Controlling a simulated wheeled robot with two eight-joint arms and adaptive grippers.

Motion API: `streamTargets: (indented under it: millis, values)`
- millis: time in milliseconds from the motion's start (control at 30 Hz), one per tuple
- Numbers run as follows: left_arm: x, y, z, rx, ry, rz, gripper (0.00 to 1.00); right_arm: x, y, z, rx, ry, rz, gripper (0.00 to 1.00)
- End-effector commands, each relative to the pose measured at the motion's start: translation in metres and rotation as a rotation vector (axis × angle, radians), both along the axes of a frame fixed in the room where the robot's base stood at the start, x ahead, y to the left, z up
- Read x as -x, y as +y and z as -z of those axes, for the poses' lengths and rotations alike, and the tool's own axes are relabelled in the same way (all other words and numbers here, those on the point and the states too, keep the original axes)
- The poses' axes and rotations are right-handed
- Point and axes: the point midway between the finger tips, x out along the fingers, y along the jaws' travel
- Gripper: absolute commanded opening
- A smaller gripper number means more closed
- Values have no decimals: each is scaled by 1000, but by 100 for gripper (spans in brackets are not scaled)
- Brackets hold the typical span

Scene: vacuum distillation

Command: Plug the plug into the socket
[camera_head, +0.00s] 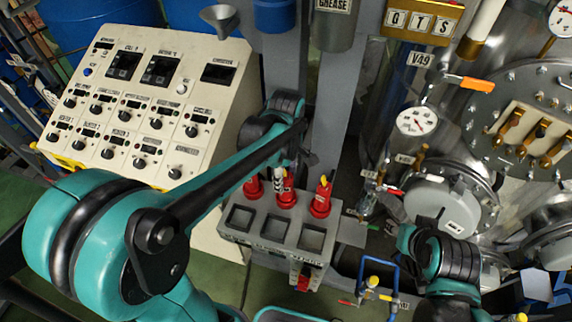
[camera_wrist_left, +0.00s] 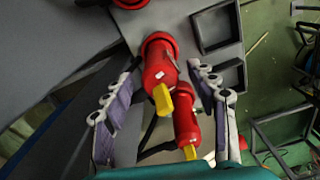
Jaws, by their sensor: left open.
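Red plugs with yellow tips stand in a row along the back of a grey socket box (camera_head: 262,243). They are a left one (camera_head: 253,188), a middle one (camera_head: 288,198) and a right one (camera_head: 321,203). My left gripper (camera_head: 291,168) is over the row, close to the middle plug. In the left wrist view its fingers (camera_wrist_left: 165,72) are spread, one on each side of a red plug (camera_wrist_left: 158,62). A second red plug (camera_wrist_left: 184,118) lies nearer the camera, between the fingers. I cannot tell whether the fingers touch a plug. My right gripper cannot be made out.
The box has square recesses (camera_head: 275,228) in front of the plugs. A sloped control panel (camera_head: 120,100) with knobs stands at the left. Steel vessels, a gauge (camera_head: 417,121) and valves crowd the right. A blue pipe frame (camera_head: 377,268) stands below them. My right arm is at lower right.

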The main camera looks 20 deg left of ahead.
Motion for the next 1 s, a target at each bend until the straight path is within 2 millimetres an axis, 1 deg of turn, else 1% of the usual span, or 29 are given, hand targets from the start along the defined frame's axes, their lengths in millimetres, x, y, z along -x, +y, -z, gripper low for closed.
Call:
streamTargets:
  millis: [33, 100, 200, 333, 500, 1000]
  values:
    - [1, 0, -12, 0, 0, 0, 58, 0, 0, 0, 0, 0, 0, 40]
    - [1, 0, -26, 0, 0, 0, 58, 0, 0, 0, 0, 0, 0, 40]
    - [0, 0, -43, 0, 0, 0, 58, 0, 0, 0, 0, 0, 0, 40]
    - [0, 0, -57, 0, 0, 0, 58, 0, 0, 0, 0, 0, 0, 40]
    - [0, 0, -63, 0, 0, 0, 58, 0, 0, 0, 0, 0, 0, 40]
    - [0, 0, -63, 0, 0, 0, 58, 0, 0, 0, 0, 0, 0, 40]
